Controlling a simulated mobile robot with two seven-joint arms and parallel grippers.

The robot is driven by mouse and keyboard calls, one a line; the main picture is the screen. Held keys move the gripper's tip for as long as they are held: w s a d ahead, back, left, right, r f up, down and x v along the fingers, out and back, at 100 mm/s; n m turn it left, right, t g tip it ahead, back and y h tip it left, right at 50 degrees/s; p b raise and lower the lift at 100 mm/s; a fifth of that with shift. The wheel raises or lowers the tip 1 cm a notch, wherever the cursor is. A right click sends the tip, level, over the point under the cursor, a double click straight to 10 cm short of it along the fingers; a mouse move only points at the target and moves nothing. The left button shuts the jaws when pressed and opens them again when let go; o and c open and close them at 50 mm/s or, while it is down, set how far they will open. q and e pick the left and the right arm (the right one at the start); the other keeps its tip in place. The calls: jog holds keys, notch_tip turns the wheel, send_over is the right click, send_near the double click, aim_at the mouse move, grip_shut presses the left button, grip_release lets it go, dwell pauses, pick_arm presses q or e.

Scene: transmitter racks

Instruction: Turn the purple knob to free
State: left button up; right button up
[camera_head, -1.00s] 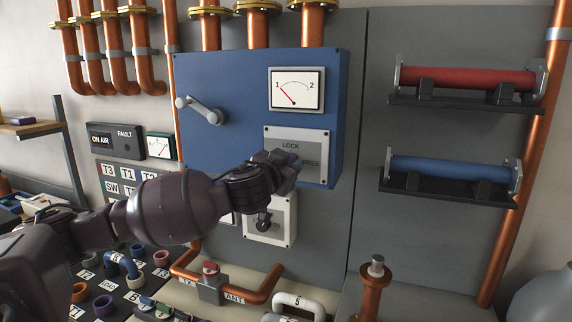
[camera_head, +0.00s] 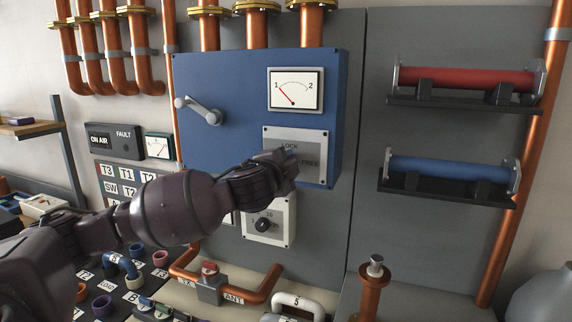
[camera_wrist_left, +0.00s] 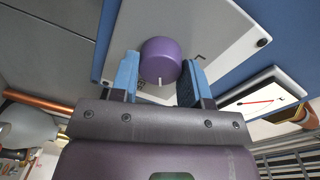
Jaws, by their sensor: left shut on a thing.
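The purple knob (camera_wrist_left: 160,60) shows in the left wrist view on a light grey plate (camera_wrist_left: 215,30), with a white mark on its edge nearest my gripper. My left gripper (camera_wrist_left: 159,72) has its blue fingers on either side of the knob and is shut on it. In the head view my left gripper (camera_head: 290,156) is at the LOCK/FREE plate (camera_head: 312,176) and hides the knob. The LOCK label is above the gripper and partly covered; FREE is to its right. My right gripper is not in view.
The plate sits on a blue cabinet (camera_head: 230,75) with a dial gauge (camera_head: 296,90) above and a grey lever (camera_head: 200,110) at left. A lower plate has a black knob (camera_head: 263,225). Red (camera_head: 468,79) and blue (camera_head: 450,171) cylinders rest on shelves at right.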

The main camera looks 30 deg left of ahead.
pick_arm(q)
jog(key=m, duration=0.5)
jog(key=shift+f+m, duration=0.1)
jog(key=shift+m, duration=0.2)
jog(key=shift+y, duration=0.3)
jog(key=o, duration=0.9)
jog(key=b+v, duration=0.2)
jog(key=v, duration=0.9)
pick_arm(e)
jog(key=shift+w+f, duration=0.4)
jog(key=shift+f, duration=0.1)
pick_arm(q)
jog(key=shift+w, duration=0.1)
